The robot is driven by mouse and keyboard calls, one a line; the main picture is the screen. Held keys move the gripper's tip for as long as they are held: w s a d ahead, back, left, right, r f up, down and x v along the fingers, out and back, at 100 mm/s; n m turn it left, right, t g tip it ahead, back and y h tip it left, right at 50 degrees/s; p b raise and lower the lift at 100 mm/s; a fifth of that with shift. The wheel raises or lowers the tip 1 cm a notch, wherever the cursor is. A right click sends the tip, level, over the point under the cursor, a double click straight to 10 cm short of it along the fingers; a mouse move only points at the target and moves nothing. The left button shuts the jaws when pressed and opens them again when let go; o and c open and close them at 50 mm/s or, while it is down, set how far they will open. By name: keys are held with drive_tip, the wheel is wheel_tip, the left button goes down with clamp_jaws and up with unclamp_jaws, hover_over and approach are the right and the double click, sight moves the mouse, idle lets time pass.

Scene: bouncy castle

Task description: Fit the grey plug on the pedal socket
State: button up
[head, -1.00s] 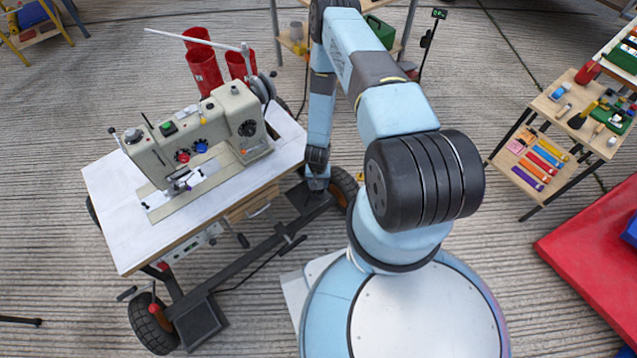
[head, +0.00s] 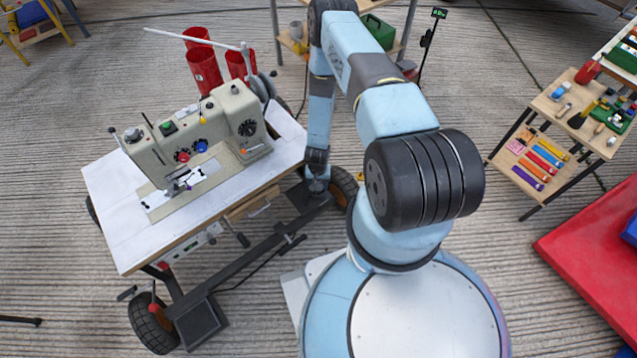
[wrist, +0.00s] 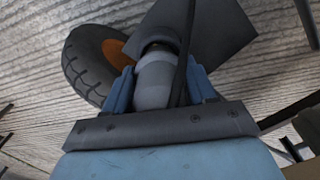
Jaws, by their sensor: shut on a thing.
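In the wrist view my gripper (wrist: 161,72) is shut on the grey plug (wrist: 154,88), a pale rounded cylinder held between the two blue fingers. A dark cable (wrist: 184,60) runs up past the plug's right side. Beyond the plug's far end is a dark rounded part (wrist: 160,46) against a dark grey plate (wrist: 215,35); I cannot tell whether this is the pedal socket or whether the plug touches it. In the head view my gripper (head: 317,180) is low beside the sewing table's right end, near the dark plate (head: 302,202); the plug is too small to make out there.
A wheel with an orange hub (wrist: 100,60) is close to the left of my gripper. The sewing machine (head: 200,135) stands on a white table (head: 115,215) above a dark wheeled frame (head: 235,268). A second dark plate (head: 203,322) is at the frame's front.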

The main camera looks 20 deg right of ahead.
drive_tip(key=shift+f, duration=1)
idle(0.9)
drive_tip(key=shift+r, duration=1.55)
idle(0.5)
drive_tip(key=shift+f, duration=1.55)
idle(1.7)
drive_tip(key=o, duration=1.2)
drive_tip(key=shift+r, duration=0.1)
